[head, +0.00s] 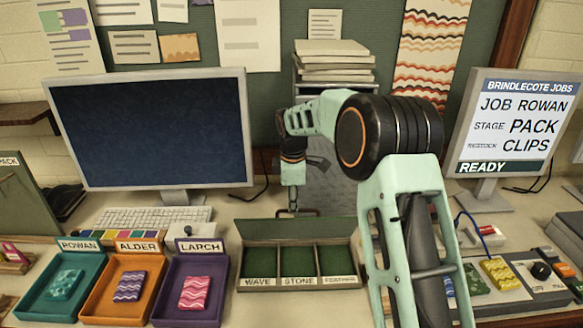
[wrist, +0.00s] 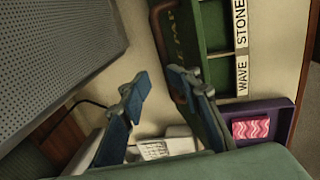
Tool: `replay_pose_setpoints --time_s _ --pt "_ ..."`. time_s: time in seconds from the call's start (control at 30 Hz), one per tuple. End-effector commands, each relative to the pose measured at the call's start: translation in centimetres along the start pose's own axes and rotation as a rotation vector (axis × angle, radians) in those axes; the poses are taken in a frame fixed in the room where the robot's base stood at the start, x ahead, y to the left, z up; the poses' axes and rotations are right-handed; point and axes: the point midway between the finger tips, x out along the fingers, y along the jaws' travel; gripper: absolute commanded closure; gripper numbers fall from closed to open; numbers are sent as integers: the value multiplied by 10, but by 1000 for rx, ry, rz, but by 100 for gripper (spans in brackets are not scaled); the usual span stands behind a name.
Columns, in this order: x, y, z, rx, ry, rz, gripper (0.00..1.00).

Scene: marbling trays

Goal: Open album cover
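The green album (head: 290,284) lies on the desk with compartments labelled WAVE, STONE and a third, less legible label. Its cover (head: 295,230) is raised along the back edge, so the compartments show and look empty. A dark red handle (head: 305,212) is at the cover's upper edge; it also shows in the wrist view (wrist: 160,35). My gripper (head: 292,207) is just behind the cover, beside the handle. In the wrist view, the blue fingers (wrist: 158,88) are apart with nothing between them, and the handle lies beyond their tips. I cannot tell whether a finger touches the cover (wrist: 205,115).
Teal (head: 38,299), orange (head: 92,305) and purple (head: 162,308) trays stand left of the album, each with a patterned piece. A large monitor (head: 150,130) and keyboard (head: 150,218) are behind them. A "READY" screen (head: 515,125) stands right. A grey paper stand (head: 335,160) is behind my gripper.

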Motion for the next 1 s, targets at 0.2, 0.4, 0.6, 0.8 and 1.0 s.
replay_pose_setpoints --time_s 0.2,0.4,0.6,0.8,1.0 --pt "-12 14 0 0 1 2 74" --pt "-17 26 -1 -1 2 4 74" --pt "-26 37 -1 -1 2 3 74" --pt "-33 48 -1 0 2 4 74" --pt "-41 60 -1 -1 2 3 74"
